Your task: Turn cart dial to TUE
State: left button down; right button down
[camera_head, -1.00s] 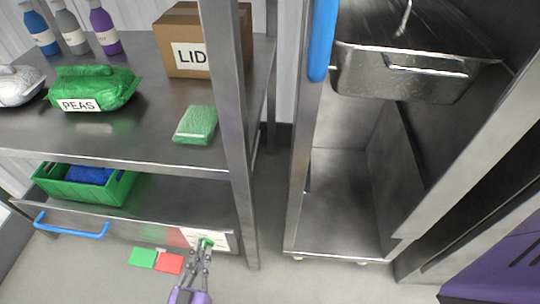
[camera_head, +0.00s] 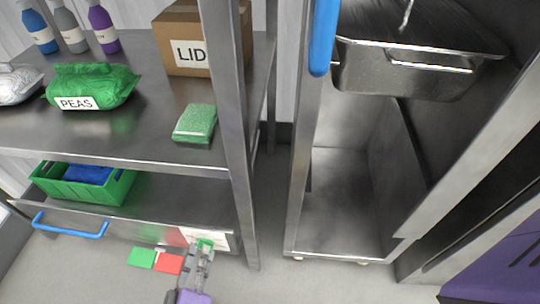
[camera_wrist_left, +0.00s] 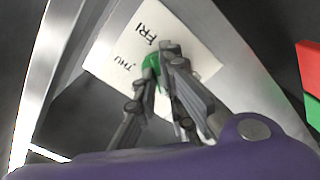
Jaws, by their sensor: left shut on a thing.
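The cart dial (camera_head: 204,243) is a small green knob on a white label plate (camera_head: 222,239) at the cart's front right, below the lower shelf. My left gripper (camera_head: 205,250) is shut on the dial. In the left wrist view, the green dial (camera_wrist_left: 151,66) shows between the fingertips of my left gripper (camera_wrist_left: 160,62). The plate (camera_wrist_left: 120,52) reads FRI and THU there; the other day labels are hidden behind the fingers or too small to read. I cannot tell which day the dial points to. My right gripper is not in view.
Green and red squares (camera_head: 168,263) lie left of the gripper. A blue handle (camera_head: 70,227) is at the cart's front left. A green bin (camera_head: 85,190) sits on the lower shelf. A metal rack with a steel pan (camera_head: 400,75) stands at the right, past a narrow floor gap.

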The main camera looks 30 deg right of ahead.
pick_arm(q)
jog(key=shift+n, duration=0.6)
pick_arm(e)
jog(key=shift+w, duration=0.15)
pick_arm(q)
jog(key=shift+s, duration=0.1)
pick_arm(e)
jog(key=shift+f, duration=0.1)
pick_arm(q)
jog(key=c, duration=1.8)
grip_release()
jog(key=shift+c, duration=0.2)
jog(key=v, duration=1.2)
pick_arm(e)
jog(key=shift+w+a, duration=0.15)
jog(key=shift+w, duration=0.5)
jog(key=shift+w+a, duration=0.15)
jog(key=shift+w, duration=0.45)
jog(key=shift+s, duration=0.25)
